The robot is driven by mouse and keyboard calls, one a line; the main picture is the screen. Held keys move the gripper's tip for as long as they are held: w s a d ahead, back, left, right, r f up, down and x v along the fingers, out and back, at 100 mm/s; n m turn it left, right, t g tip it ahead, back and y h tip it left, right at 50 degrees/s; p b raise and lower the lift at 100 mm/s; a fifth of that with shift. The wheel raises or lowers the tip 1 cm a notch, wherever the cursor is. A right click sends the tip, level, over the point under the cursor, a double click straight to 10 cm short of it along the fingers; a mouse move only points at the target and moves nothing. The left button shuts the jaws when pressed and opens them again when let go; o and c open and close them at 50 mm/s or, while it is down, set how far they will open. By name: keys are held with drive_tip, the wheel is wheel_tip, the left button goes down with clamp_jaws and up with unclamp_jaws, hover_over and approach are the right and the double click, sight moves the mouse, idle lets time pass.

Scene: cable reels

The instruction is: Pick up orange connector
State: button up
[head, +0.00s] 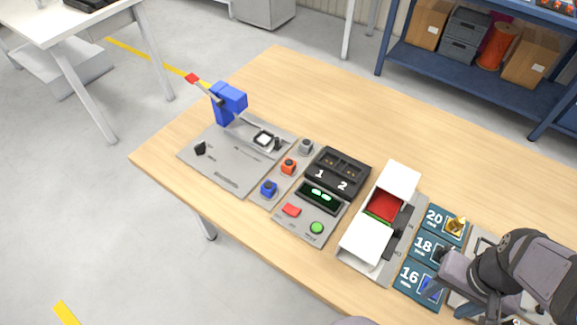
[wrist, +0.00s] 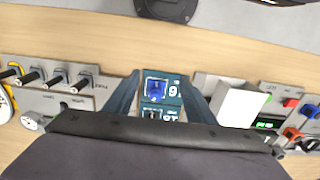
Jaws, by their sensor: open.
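The orange connector (head: 288,167) stands upright on a narrow grey plate in the head view, between a blue connector (head: 269,188) and a grey connector (head: 306,147). My gripper (head: 462,301) is at the lower right of the head view, far to the right of the orange connector. In the wrist view my gripper (wrist: 160,80) is open, its two fingers spread and nothing held between them. A tile with a blue piece (wrist: 155,88) shows below and between the fingers.
A white-lidded box (head: 388,208) and a console with a display (head: 322,195) stand between my gripper and the connectors. The table's back strip is clear.

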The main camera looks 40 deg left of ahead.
drive_tip(key=w+a+b, duration=0.1)
drive_tip(key=w+a, duration=0.7)
drive_tip(key=w, duration=0.4)
drive_tip(key=t+b, duration=0.4)
drive_tip(key=t, duration=0.1)
hover_over(288, 162)
drive_tip(key=s, duration=0.3)
wheel_tip(288, 162, down, 4)
drive_tip(key=shift+n, duration=0.3)
drive_tip(key=shift+p+x, duration=1.85)
drive_tip(key=shift+x, duration=1.95)
drive_tip(key=c, duration=1.2)
